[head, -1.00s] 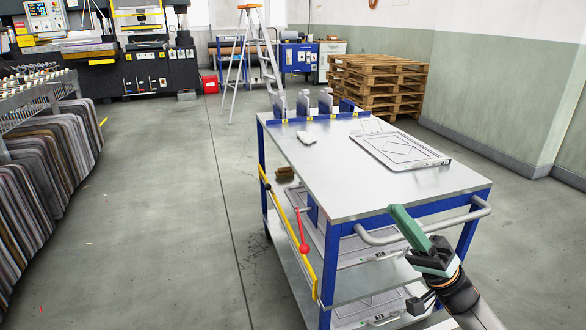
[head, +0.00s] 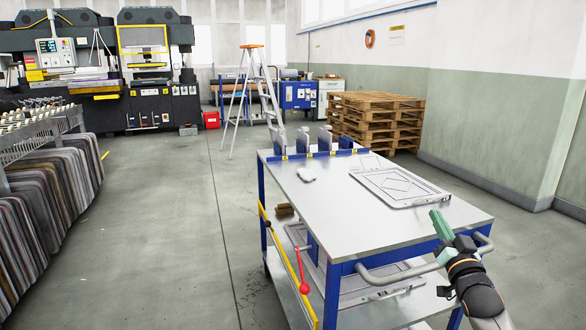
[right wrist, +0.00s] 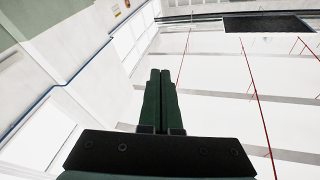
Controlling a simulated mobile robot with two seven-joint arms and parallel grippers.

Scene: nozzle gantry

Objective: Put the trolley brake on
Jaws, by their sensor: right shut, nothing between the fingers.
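The trolley (head: 365,230) has a blue frame, a grey top, a lower shelf and a grey push handle (head: 395,272) at its near end. A red lever with a round red knob (head: 304,288) hangs on its left side by a yellow bar (head: 284,262). The red lever slants down, with the knob at its lower end. My right gripper (head: 439,222) is above the trolley's near right part, by the handle, away from the red lever. Its green fingers (right wrist: 160,100) are together and empty in the right wrist view. My left gripper is not in view.
On the trolley top lie a flat framed plate (head: 400,186) and a small white item (head: 307,174), with blue holders at the far end. A rack of panels (head: 45,190) stands left. Pallets (head: 372,122) and a stepladder (head: 258,95) stand behind. The floor left of the trolley is clear.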

